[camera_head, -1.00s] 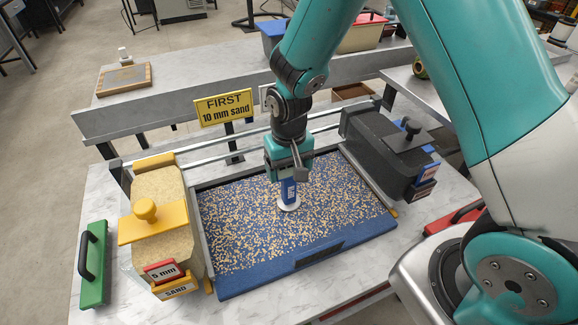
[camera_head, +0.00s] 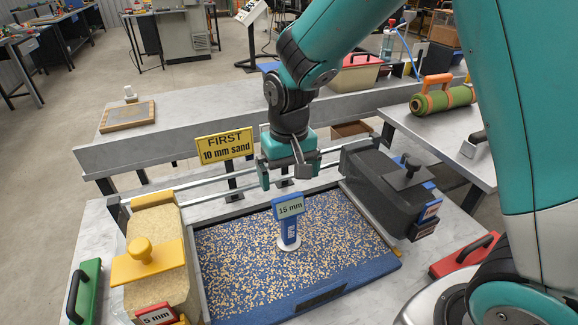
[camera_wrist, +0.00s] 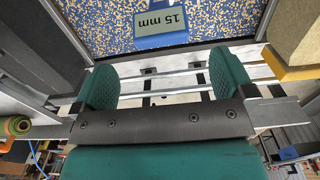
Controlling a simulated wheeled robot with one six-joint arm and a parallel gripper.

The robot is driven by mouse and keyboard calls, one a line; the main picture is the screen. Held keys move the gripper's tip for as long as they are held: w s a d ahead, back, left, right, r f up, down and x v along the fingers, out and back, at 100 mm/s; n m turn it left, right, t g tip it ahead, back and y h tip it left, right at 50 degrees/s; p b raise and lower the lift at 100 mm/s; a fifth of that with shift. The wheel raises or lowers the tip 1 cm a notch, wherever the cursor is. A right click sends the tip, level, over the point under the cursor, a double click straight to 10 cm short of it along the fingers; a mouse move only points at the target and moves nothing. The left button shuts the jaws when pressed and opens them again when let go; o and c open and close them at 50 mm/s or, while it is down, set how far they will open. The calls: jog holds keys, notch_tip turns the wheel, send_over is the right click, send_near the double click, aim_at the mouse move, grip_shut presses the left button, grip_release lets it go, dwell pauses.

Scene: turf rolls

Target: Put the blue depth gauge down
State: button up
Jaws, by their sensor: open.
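The blue depth gauge (camera_head: 289,226) stands upright on its round white foot in the blue tray (camera_head: 238,304) of scattered tan grains. Its top plate reads 15 mm. My gripper (camera_head: 292,178) is open and empty, above and behind the gauge, apart from it. In the wrist view the gauge's 15 mm plate (camera_wrist: 168,22) shows beyond the two spread green jaws (camera_wrist: 160,90), with nothing between them.
A sand hopper (camera_head: 155,265) with a yellow handle stands left of the tray, and a dark hopper (camera_head: 385,190) stands right. A yellow sign (camera_head: 226,146) reads "FIRST 10 mm sand". Metal rails run behind the tray. A green float (camera_head: 86,290) and a red one (camera_head: 464,255) lie at the sides.

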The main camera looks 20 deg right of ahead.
notch_tip(320, 180, up, 2)
jog(key=s+a+r+n+y, duration=0.2)
jog(key=s+r, duration=0.3)
jog(key=s, duration=0.5)
jog(key=s+a+r+n+y, duration=0.2)
jog(key=s+r+n, duration=0.2)
jog(key=s, duration=0.7)
jog(key=shift+a+r+n, duration=0.3)
jog(key=shift+r+n, duration=0.1)
jog(key=shift+n, duration=0.2)
